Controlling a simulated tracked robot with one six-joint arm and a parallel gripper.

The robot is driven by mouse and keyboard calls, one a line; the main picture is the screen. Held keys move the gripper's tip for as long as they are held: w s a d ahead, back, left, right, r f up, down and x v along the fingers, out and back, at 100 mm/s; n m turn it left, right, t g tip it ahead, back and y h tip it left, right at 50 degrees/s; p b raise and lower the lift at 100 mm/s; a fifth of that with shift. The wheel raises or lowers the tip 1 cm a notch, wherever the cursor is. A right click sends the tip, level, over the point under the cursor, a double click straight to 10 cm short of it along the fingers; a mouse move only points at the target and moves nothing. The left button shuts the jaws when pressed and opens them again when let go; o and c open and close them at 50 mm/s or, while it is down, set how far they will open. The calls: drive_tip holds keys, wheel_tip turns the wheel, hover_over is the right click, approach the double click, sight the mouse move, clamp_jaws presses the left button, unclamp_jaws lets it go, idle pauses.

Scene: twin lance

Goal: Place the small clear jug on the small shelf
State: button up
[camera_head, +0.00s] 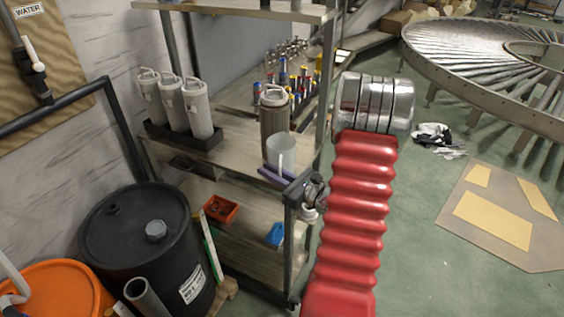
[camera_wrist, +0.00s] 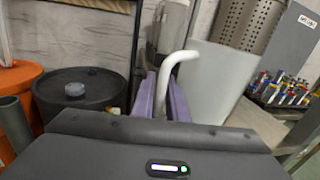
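The small clear jug (camera_head: 274,150) is a pale, see-through cup with a white handle. In the head view it stands out in front of a perforated steel canister, over the right end of the middle shelf board. My gripper (camera_head: 279,176) has purple fingers around the jug's handle, on the near side. In the wrist view the handle fills the gap between the fingers (camera_wrist: 163,98), and the jug (camera_wrist: 215,85) looks upright to their right. I cannot tell whether its base touches the board. The small shelf (camera_head: 231,157) is not clearly identified; the middle board is wooden.
White canisters (camera_head: 183,105) stand in a black tray at the board's left. A black drum (camera_head: 140,240) stands left. A metal shelf post (camera_head: 328,80) is near my arm.

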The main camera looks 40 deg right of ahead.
drive_tip(key=shift+c, duration=0.2)
clamp_jaws()
drive_tip(key=shift+r, duration=0.15)
idle(0.3)
wheel_tip(320, 180, up, 28)
idle(0.8)
idle(0.5)
